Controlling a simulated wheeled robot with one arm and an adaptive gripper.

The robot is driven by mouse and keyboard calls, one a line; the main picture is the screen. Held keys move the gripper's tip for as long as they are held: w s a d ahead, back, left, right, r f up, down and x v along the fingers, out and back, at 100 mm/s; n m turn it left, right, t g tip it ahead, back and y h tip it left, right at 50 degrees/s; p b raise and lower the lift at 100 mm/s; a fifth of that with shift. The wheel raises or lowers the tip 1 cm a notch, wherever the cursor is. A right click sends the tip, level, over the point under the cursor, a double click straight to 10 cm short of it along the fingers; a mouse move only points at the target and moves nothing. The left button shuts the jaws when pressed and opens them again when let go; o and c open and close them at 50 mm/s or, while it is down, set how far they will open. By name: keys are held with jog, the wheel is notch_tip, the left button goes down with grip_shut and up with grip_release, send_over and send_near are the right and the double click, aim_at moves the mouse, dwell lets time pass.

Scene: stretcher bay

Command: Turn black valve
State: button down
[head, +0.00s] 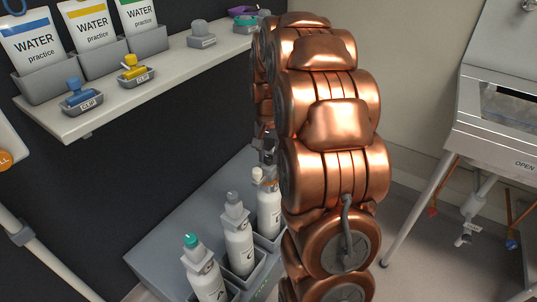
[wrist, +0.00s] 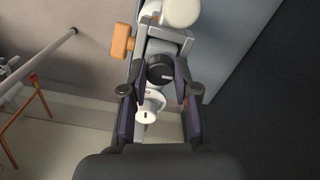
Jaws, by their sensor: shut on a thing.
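The black valve (wrist: 159,73) is a round dark knob in the wrist view, with a small pale mark on its face. My gripper (wrist: 161,80) has a finger on either side of it and is shut on it. A white fitting (wrist: 148,112) with a dark slot shows just below the knob. An orange tab (wrist: 122,41) and a cream rounded top (wrist: 181,11) are beyond it. In the head view my copper arm hides the valve and most of my gripper, which is near a white bottle (head: 269,211) with an orange part.
More white bottles (head: 239,247) stand in a grey rack (head: 160,262). A shelf (head: 62,127) at upper left carries water pouches (head: 31,40) and coloured clips (head: 80,96). A metal-legged unit (head: 490,125) stands at right, with open floor (head: 425,225) near it.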

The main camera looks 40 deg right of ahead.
aim_at(269, 157)
jog(key=shift+m, duration=0.3)
jog(key=c, duration=0.9)
grip_release()
jog(key=shift+o, duration=0.2)
jog(key=shift+r, duration=0.15)
notch_tip(269, 157, up, 12)
